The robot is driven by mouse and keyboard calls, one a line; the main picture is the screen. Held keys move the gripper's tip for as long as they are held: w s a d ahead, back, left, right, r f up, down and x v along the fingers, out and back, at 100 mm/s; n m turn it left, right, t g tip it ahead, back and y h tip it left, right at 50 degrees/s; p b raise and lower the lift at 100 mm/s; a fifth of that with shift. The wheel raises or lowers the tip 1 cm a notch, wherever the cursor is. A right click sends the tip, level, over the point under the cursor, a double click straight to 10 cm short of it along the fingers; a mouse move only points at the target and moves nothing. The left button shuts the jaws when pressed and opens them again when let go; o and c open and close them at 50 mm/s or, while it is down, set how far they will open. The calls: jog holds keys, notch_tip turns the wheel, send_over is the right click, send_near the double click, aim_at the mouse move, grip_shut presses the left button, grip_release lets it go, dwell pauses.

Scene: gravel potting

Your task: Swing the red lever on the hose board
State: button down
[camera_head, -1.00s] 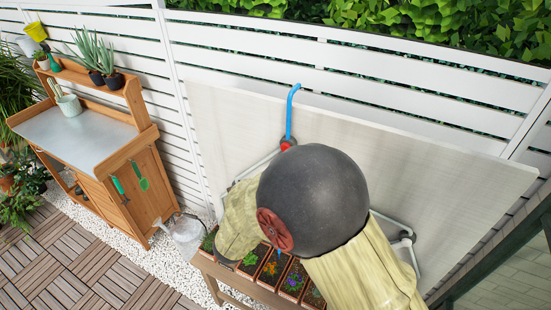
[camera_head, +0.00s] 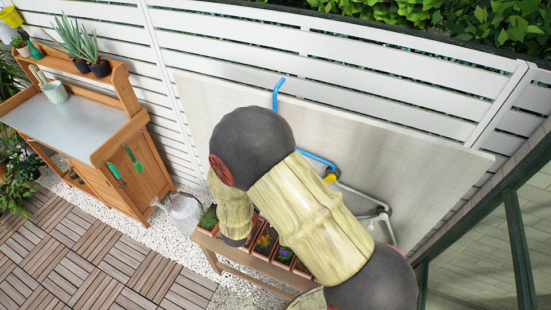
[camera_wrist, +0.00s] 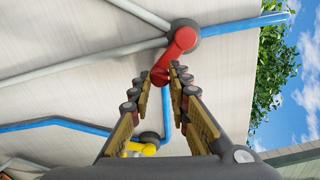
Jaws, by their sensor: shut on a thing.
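The red lever (camera_wrist: 184,42) sits on a grey round valve hub on the hose board (camera_wrist: 80,25), near the top of the wrist view. Its free end reaches down between the tips of my gripper (camera_wrist: 162,77), whose ridged fingers are shut on it. A blue pipe (camera_wrist: 245,24) runs from the hub to the upper right, and blue also runs down behind the fingers. In the head view the blue pipe (camera_head: 277,95) rises above the board (camera_head: 375,150); my arm hides the red lever and my gripper there.
A yellow lever (camera_wrist: 140,147) sits lower on the board, and shows right of my arm in the head view (camera_head: 330,178). Potted flowers (camera_head: 265,242) stand on a wooden stand below. A potting bench (camera_head: 75,125) and watering can (camera_head: 183,208) are at left.

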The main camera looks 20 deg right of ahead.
dwell(0.3)
jog(key=c, duration=1.7)
grip_release()
jog(key=shift+o, duration=0.3)
jog(key=v, duration=1.2)
